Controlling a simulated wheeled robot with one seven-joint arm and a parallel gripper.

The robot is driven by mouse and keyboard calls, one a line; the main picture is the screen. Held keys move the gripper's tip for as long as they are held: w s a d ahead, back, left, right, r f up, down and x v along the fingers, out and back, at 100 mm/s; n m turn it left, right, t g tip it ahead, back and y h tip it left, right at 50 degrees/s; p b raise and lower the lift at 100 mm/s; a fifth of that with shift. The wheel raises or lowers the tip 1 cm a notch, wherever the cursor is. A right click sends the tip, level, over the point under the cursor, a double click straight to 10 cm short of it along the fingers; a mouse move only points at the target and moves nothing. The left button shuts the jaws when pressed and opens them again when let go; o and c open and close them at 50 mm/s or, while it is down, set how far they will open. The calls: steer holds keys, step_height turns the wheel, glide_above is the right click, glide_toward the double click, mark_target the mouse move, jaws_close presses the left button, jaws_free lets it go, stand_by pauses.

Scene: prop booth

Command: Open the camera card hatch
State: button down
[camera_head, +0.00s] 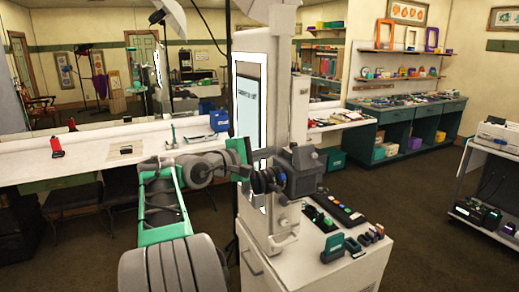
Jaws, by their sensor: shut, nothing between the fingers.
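A dark grey camera (303,168) is mounted on the white column of a booth stand, its round lens pointing left. I cannot make out the card hatch or whether it is open. My grey and green arm reaches up from the bottom left towards the camera. My gripper (256,156) is at the arm's far end, just left of the camera and near its lens side. It looks shut and empty. The fingertips are small and partly lost against the column, so I cannot tell whether they touch the camera.
The white stand (318,268) carries the column, a lit screen (248,115), and several small dark and coloured items on its top. A white counter (90,147) runs along the left. A dark workbench (401,124) stands behind right.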

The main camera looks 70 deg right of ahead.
mark_target(306, 157)
steer(key=x, duration=0.4)
steer(key=shift+r+p, duration=0.1)
steer(key=shift+p, duration=0.3)
steer(key=shift+s+a+r, duration=0.25)
steer(key=shift+s+a, duration=0.4)
steer(key=shift+s, duration=0.05)
steer(key=shift+s+a+r, duration=0.25)
steer(key=shift+s+a, duration=0.4)
steer(key=shift+a, duration=0.05)
steer(key=shift+a, duration=0.1)
steer(key=shift+s, duration=0.1)
